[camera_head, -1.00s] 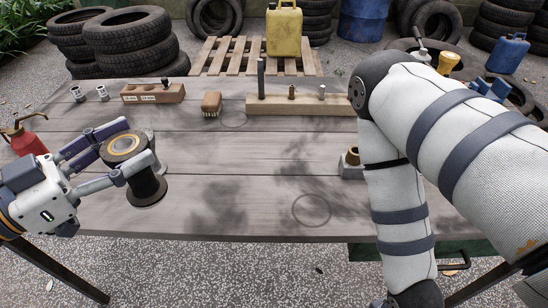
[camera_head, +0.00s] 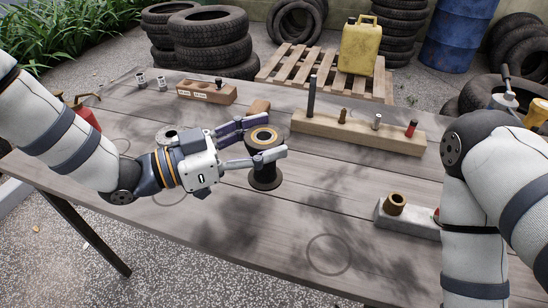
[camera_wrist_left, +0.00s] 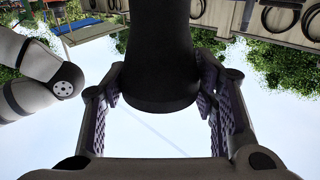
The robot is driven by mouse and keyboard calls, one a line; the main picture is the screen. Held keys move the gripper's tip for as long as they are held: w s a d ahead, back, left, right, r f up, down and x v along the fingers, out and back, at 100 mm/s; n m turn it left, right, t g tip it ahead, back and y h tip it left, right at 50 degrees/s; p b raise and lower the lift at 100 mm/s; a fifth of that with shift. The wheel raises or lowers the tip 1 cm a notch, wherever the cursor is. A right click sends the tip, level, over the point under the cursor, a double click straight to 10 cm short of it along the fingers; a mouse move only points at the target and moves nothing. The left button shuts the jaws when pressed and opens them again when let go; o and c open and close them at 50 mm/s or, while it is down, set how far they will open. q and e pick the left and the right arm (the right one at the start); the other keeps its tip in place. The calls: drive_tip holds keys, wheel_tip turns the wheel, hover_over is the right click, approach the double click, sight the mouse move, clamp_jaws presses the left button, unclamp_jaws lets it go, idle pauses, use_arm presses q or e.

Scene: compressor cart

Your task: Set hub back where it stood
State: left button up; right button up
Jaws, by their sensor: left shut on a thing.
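The hub (camera_head: 265,177) is a dark spool shape with a wide bottom flange and a brass ring on top. My left gripper (camera_head: 275,138) is shut on it, with one finger on each side of its upper part. The hub is upright or nearly so over the middle of the table; I cannot tell whether its base touches the wood. In the left wrist view the dark hub (camera_wrist_left: 158,55) sits between both finger pads. Faint ring marks show on the table, one at the front (camera_head: 328,254) and one left of the hub (camera_head: 172,198). My right gripper is out of view.
A wooden rack with pegs (camera_head: 355,132) stands behind the hub. A grey block with a brass bushing (camera_head: 394,204) is at the right, beside my right arm. The front middle is clear.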

use_arm(q)
drive_tip(key=shift+w+d+f, duration=0.3)
drive_tip(key=shift+w+f, duration=0.05)
drive_tip(key=shift+f, duration=0.2)
drive_tip(key=shift+w+d+f, duration=0.25)
drive_tip(key=shift+w+f, duration=0.1)
drive_tip(key=shift+f, duration=0.2)
drive_tip(key=shift+w+d+f+b, duration=0.15)
drive_tip(key=shift+f+b, duration=0.1)
drive_tip(key=shift+f, duration=0.65)
drive_tip(key=shift+w+d+f+b, duration=0.15)
drive_tip(key=shift+f+b, duration=0.05)
drive_tip(key=shift+f, duration=0.7)
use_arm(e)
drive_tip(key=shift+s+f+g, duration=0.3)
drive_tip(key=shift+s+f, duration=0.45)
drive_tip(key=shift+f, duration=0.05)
use_arm(q)
drive_tip(key=shift+f, duration=0.15)
drive_tip(key=o, duration=1.7)
drive_tip(key=shift+f, duration=0.1)
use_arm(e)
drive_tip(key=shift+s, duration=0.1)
